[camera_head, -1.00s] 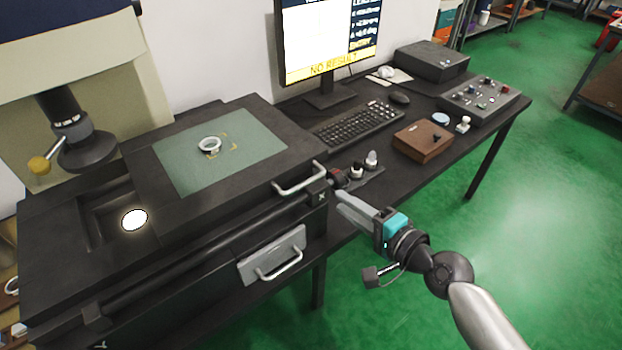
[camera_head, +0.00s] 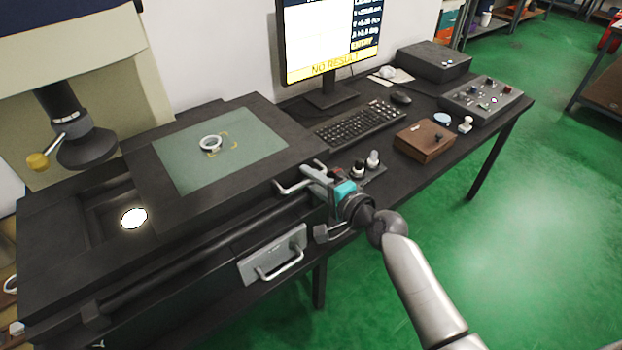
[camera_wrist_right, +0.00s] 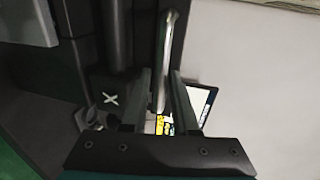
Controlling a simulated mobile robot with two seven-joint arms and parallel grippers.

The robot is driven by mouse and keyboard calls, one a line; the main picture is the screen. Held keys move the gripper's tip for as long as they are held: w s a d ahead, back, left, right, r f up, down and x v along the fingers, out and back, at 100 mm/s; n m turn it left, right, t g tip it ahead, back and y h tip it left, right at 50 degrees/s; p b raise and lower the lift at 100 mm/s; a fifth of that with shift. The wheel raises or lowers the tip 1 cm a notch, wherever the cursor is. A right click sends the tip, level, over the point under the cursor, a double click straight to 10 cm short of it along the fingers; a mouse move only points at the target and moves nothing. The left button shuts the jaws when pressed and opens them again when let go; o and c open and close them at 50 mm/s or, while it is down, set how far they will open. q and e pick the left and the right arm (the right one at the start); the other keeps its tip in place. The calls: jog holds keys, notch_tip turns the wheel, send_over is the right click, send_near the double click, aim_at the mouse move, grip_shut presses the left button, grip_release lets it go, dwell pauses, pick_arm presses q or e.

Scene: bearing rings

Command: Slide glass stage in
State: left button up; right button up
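The glass stage is a green glass plate (camera_head: 250,150) in a dark sliding frame, out to the right of the lit round window (camera_head: 134,218). A pale bearing ring (camera_head: 210,143) lies flat on the glass. A metal bar handle (camera_head: 290,187) stands at the stage's right end and shows in the right wrist view (camera_wrist_right: 166,50). My right gripper (camera_head: 312,172) is at this handle. In the right wrist view my right gripper (camera_wrist_right: 163,92) has its fingers apart, with the bar between them and a gap visible. My left gripper is not in view.
The optical head (camera_head: 85,145) hangs over the machine's left side. A lower drawer front with a handle (camera_head: 272,255) is below the stage. Small knobs (camera_head: 365,165) stand close behind my right gripper. A keyboard (camera_head: 360,124) and a brown box (camera_head: 424,141) lie farther right.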

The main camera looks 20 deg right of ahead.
jog(key=shift+c, duration=0.2)
grip_shut()
dwell(1.3)
